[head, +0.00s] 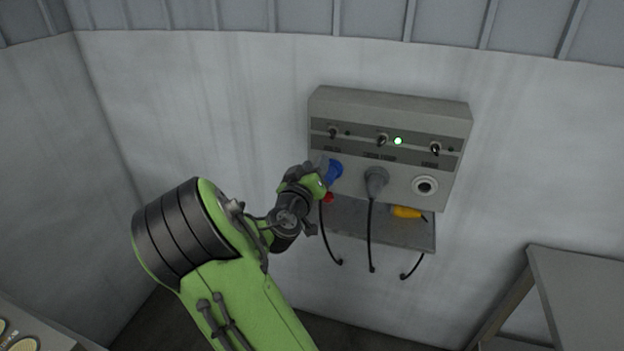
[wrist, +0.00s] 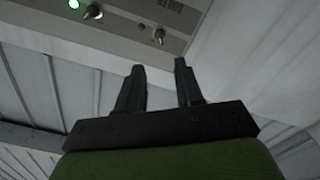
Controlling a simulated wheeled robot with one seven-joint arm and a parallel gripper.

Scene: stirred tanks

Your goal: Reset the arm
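My green arm (head: 235,270) reaches up from the bottom of the head view toward the left part of a wall control box (head: 400,104). In the wrist view my gripper (wrist: 159,62) has its two dark fingers apart, with nothing between them. In the head view the hand overlaps the area by a blue plug (head: 335,171) at the box's left socket. I cannot tell how far apart they are; the fingertips are hard to make out there. The wrist view shows part of the box front with a lit green lamp (wrist: 74,4) beyond the fingers.
A grey plug (head: 376,182) sits in the middle socket; the right socket (head: 425,186) is empty. A yellow plug (head: 406,212) lies on the shelf (head: 350,222) below, with black cables hanging down. A grey table (head: 580,285) stands at lower right. Pale walls surround the box.

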